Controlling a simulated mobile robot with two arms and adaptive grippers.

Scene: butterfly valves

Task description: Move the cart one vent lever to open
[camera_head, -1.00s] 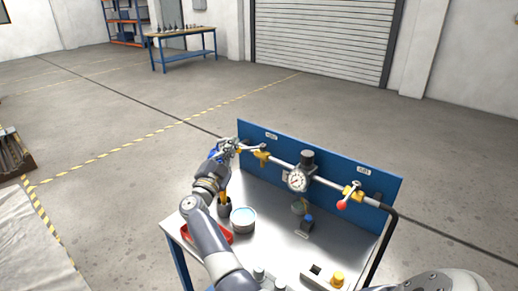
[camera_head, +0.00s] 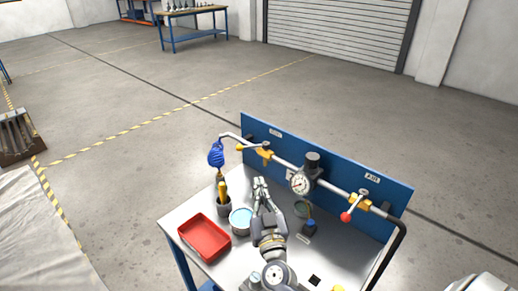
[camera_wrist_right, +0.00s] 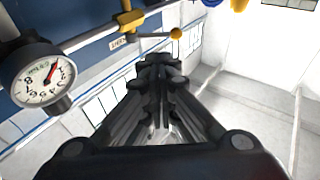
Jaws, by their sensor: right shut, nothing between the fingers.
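The cart (camera_head: 183,249) carries a blue panel (camera_head: 330,158) with a pipe across it. The pipe's left valve (camera_head: 263,153) is yellow, with a lever ending in a yellow knob (camera_head: 239,148). This knob also shows in the wrist view (camera_wrist_right: 176,33); the lever lies at a slant to the pipe. The right valve's lever ends in a red knob (camera_head: 346,216). The panel labels are too small to read surely. My right gripper (camera_head: 261,183) is shut and empty, in front of and below the left valve, apart from its lever. In the wrist view its fingers (camera_wrist_right: 158,62) point toward the lever.
A pressure gauge (camera_head: 299,184) sits mid-pipe. A blue coiled hose (camera_head: 216,155) hangs at the left end. A red tray (camera_head: 204,238), a cup with yellow-handled tools (camera_head: 223,205) and a round tin (camera_head: 241,221) stand on the cart's left side. Open floor lies around.

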